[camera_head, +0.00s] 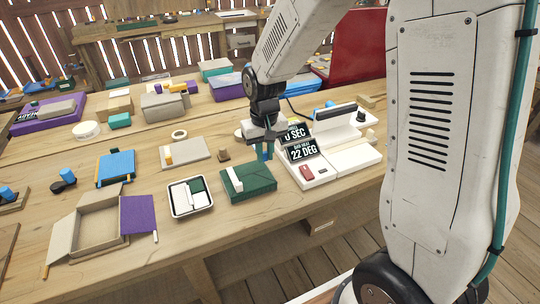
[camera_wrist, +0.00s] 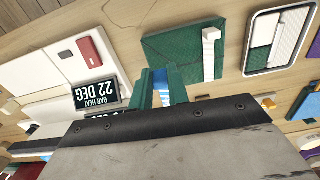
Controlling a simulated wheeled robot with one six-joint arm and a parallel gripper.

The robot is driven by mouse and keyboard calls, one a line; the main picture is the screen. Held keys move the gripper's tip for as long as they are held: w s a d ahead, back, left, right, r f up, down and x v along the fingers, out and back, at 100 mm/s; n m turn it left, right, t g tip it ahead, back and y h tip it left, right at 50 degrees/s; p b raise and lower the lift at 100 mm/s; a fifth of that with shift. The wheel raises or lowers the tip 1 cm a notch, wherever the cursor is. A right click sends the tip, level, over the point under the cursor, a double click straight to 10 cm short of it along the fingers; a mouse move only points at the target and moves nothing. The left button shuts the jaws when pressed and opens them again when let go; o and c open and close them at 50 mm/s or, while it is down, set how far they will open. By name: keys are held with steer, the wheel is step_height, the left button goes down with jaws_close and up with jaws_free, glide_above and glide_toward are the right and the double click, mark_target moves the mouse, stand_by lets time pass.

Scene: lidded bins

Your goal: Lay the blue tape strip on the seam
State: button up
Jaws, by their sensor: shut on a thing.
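My gripper (camera_head: 264,156) points down over the bench, between the dark green box and the white heat-sealer-like device. In the wrist view, my green fingers (camera_wrist: 161,88) are shut on the blue tape strip (camera_wrist: 160,78), a small blue piece mostly hidden by the fingers. The dark green box (camera_head: 256,182) lies flat just left of the gripper, with a white strip (camera_head: 236,179) on top; it also shows in the wrist view (camera_wrist: 178,50).
The white device (camera_head: 345,160) with displays and a red button stands close right of my gripper. A white-rimmed tray (camera_head: 190,211) and an open cardboard box (camera_head: 82,250) lie to the left. Bare wood separates these.

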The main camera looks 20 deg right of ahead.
mark_target(267, 184)
steer(key=shift+s+f, duration=0.25)
steer(key=shift+s, duration=0.45)
steer(key=shift+s, duration=0.15)
steer(key=shift+f, duration=2.9)
steer(key=shift+f, duration=0.45)
steer(key=o, duration=0.9)
step_height(267, 184, up, 8)
steer(key=shift+f, duration=0.1)
